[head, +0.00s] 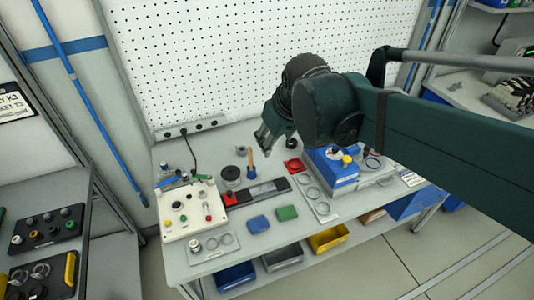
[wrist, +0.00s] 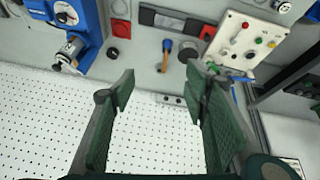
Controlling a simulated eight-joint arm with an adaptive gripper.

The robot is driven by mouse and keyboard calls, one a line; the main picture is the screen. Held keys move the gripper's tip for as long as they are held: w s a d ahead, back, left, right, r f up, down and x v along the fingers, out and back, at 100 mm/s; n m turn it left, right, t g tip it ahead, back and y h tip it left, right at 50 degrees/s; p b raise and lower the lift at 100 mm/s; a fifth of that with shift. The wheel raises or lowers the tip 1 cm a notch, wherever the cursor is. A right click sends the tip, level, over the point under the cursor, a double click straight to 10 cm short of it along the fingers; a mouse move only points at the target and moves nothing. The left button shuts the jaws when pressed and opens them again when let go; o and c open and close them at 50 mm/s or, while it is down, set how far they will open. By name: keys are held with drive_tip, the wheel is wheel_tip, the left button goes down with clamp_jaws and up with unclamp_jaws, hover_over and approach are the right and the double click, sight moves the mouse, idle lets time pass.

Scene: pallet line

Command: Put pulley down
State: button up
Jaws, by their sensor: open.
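My gripper (head: 264,140) is open above the back of the workbench, near the pegboard. The wrist view shows its two green fingers (wrist: 162,84) spread apart with nothing between them. A dark round part (head: 231,174) stands on the bench left of the wooden-handled tool; it also shows in the wrist view (wrist: 188,52). A small dark ring-like part (wrist: 112,53) lies on the bench near the blue fixture. I cannot tell which of these two is the pulley.
A control box (head: 190,212) with buttons stands at the left. A wooden-handled tool (head: 251,162) stands beside a dark strip. A blue fixture (head: 331,168) is at the right, by a red part (head: 293,166). The pegboard (head: 230,60) closes off the back.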

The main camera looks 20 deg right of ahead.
drive_tip(key=s+a+f+m, duration=0.1)
drive_tip(key=s, duration=0.3)
drive_tip(key=s+a+f+m+t, duration=0.1)
drive_tip(key=s+a, duration=0.1)
drive_tip(key=s, duration=0.3)
drive_tip(key=shift+s+a+f+t, duration=0.3)
drive_tip(key=shift+f, duration=0.05)
drive_tip(key=shift+c, duration=0.3)
drive_tip(key=shift+c, duration=1.4)
